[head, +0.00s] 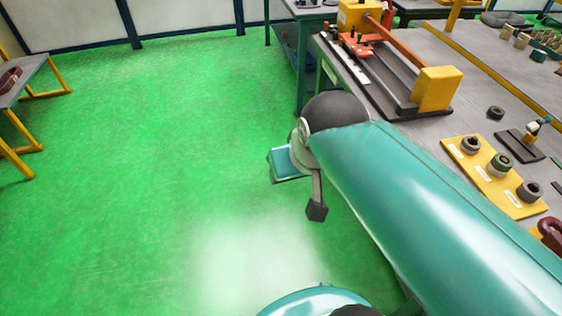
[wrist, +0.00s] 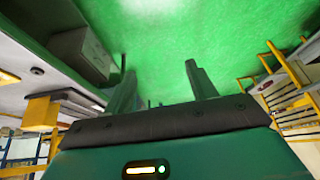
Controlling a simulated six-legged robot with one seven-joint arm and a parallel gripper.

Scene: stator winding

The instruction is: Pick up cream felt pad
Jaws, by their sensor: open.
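I cannot make out a cream felt pad in either view. My gripper (wrist: 158,66) shows in the wrist view with its two fingers apart and nothing between them. Green floor lies behind the fingers. In the head view my teal arm crosses the lower right and hides part of the workbench edge; I cannot make out the gripper's fingers there.
A grey workbench (head: 440,128) fills the right side. It carries a yellow-and-orange fixture (head: 436,88), a yellow board (head: 470,172) with several dark rings, and small tan blocks (head: 522,40) at the back. Green floor (head: 150,150) is open at left, beside a yellow-legged table (head: 22,78).

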